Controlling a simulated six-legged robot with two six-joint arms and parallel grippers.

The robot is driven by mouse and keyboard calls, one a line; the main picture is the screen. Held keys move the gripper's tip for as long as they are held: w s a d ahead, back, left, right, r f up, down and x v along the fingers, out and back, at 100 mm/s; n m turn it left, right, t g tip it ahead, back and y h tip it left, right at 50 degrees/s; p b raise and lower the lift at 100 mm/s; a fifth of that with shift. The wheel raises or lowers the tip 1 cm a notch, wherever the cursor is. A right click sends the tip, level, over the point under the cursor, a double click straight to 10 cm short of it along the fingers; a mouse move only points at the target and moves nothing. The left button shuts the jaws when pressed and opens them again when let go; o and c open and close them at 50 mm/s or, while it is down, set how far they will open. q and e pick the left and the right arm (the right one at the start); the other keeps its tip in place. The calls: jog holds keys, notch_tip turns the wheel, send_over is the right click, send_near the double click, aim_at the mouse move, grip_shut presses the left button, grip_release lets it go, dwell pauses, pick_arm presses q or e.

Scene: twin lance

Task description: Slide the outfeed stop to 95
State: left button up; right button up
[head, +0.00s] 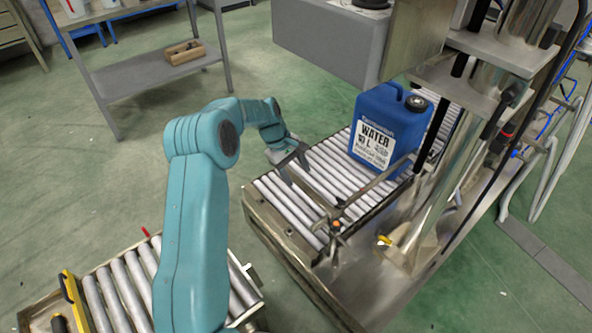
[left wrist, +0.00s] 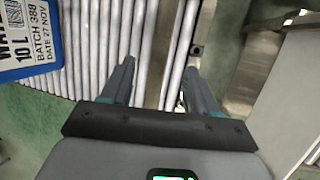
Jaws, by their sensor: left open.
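The outfeed stop seems to be the thin metal bar (head: 312,190) lying across the rollers, with an orange-topped knob (head: 336,224) near its front end. My left gripper (head: 290,160) is above the far edge of the rollers, close to the bar's far end. In the left wrist view my left gripper (left wrist: 160,70) is open, its fingers spread over the rollers. No scale numbers are readable. My right gripper is out of view.
A blue water jug (head: 388,127) stands on the roller conveyor (head: 263,213) behind the bar; its label shows in the left wrist view (left wrist: 28,50). A steel column (head: 440,190) rises at the right. A second roller bed (head: 112,290) is at the front left. Green floor lies between.

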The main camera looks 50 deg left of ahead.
aim_at(304, 186)
pick_arm(q)
jog(key=b+x, duration=0.5)
jog(key=x, duration=0.2)
jog(key=shift+d, duration=0.1)
jog(key=shift+c, duration=0.3)
jog(key=c, duration=1)
